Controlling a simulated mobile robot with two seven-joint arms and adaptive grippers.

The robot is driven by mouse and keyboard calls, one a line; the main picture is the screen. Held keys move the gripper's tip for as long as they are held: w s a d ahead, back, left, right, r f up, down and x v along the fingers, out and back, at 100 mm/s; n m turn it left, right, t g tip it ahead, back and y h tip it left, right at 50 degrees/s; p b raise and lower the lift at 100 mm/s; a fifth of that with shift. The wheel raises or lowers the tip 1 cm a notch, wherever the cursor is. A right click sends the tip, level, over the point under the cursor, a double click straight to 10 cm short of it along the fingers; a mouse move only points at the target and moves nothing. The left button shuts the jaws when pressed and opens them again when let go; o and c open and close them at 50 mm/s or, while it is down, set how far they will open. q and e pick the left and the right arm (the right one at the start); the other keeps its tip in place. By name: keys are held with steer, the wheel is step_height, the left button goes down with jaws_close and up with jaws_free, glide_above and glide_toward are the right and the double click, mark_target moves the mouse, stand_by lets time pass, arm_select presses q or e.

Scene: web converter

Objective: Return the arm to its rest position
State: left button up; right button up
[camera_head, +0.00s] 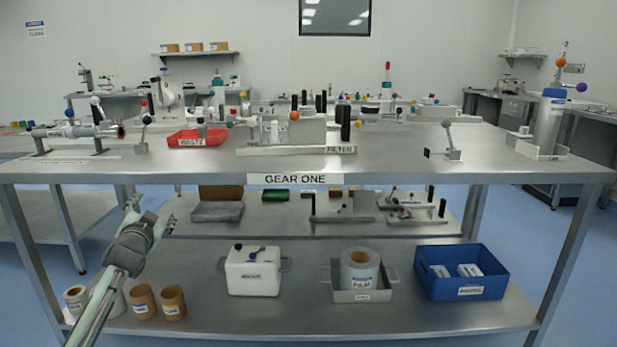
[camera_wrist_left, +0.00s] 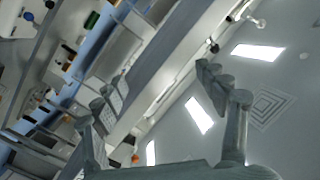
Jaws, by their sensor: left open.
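My left arm comes in from the lower left in the head view. Its gripper (camera_head: 150,212) is open and empty, in front of the left part of the workbench (camera_head: 420,172), below the height of the top surface and above the lower shelf (camera_head: 330,318). In the left wrist view the two fingers of the left gripper (camera_wrist_left: 158,92) stand apart with nothing between them. That view is tilted and shows wall, ceiling lights and bench edges beyond. My right gripper is not in view.
On the lower shelf, brown rolls (camera_head: 172,302) and a white roll (camera_head: 76,299) stand close to my left arm. A white box (camera_head: 252,275), a tray (camera_head: 364,295) with a film roll, and a blue crate (camera_head: 500,285) are further right. A red tray (camera_head: 196,138) sits on top.

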arm_select(q)
steer(key=s+d+f+n+g, duration=0.1)
steer(key=s+f+g, duration=0.2)
steer(key=s+f, duration=0.5)
steer(key=s+d+f+n+g+h, duration=0.1)
steer(key=s+f+n+g, duration=0.2)
steer(key=f, duration=0.9)
steer(key=s+d+f+g, duration=0.2)
steer(key=s+f+g, duration=0.2)
steer(key=s+f, duration=0.5)
steer(key=s+d+f+g, duration=0.1)
steer(key=s+d+f, duration=0.1)
steer(key=s+f, duration=0.4)
steer(key=s+d+f+g+h, duration=0.1)
steer(key=s+d+f, duration=0.2)
steer(key=s, duration=1.1)
steer(key=s+d+f+g, duration=0.2)
steer(key=s+f, duration=0.8)
steer(key=shift+d+h, duration=0.3)
steer(key=shift+h, duration=0.1)
